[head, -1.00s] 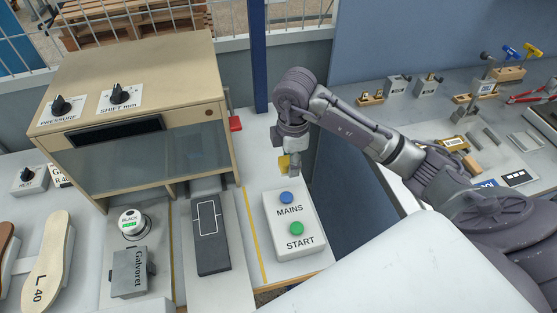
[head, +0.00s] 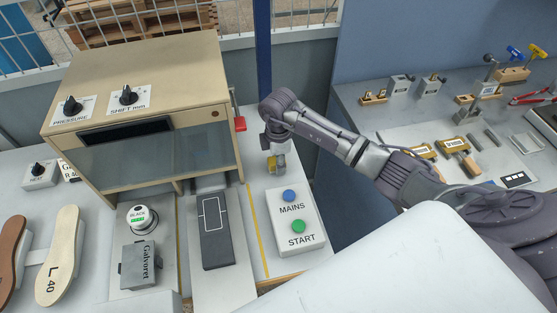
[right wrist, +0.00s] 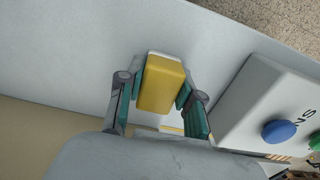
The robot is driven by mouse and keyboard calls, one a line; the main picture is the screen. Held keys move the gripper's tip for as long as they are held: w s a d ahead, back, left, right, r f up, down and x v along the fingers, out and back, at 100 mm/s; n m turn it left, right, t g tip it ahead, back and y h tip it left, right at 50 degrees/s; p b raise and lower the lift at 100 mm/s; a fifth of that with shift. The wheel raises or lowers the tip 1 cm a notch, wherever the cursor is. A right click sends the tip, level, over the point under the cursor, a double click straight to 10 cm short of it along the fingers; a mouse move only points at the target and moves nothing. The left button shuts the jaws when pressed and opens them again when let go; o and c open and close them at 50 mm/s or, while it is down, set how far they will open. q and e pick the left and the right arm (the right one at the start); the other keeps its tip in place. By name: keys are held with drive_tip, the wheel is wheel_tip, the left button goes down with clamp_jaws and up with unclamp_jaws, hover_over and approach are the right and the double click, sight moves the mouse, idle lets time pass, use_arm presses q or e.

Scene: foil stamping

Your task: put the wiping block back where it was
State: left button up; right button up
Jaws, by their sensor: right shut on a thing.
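The wiping block is a small yellow block with a pale layer along one edge. In the right wrist view the block (right wrist: 162,84) sits between the teal finger pads of my right gripper (right wrist: 160,92), which is shut on it. In the head view the right gripper (head: 276,162) hangs down behind the MAINS/START box, right of the wooden press cabinet, with the yellow block (head: 271,163) partly showing. I cannot tell whether the block touches the white bench (head: 257,207). My left gripper is not in view.
The MAINS/START box (head: 295,219) stands close to the gripper, in front of it. The press cabinet (head: 139,95) with its red lever (head: 240,124) is to the left. A blue post (head: 263,60) rises behind. A grey tool bench (head: 480,150) lies right.

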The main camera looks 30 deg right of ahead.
drive_tip(key=shift+f, duration=0.2)
drive_tip(key=o, duration=1.1)
drive_tip(key=shift+r, duration=0.1)
drive_tip(key=shift+r, duration=0.5)
wheel_tip(320, 180, up, 11)
drive_tip(key=b, duration=0.3)
drive_tip(key=shift+r, duration=0.15)
drive_tip(key=shift+s, duration=0.1)
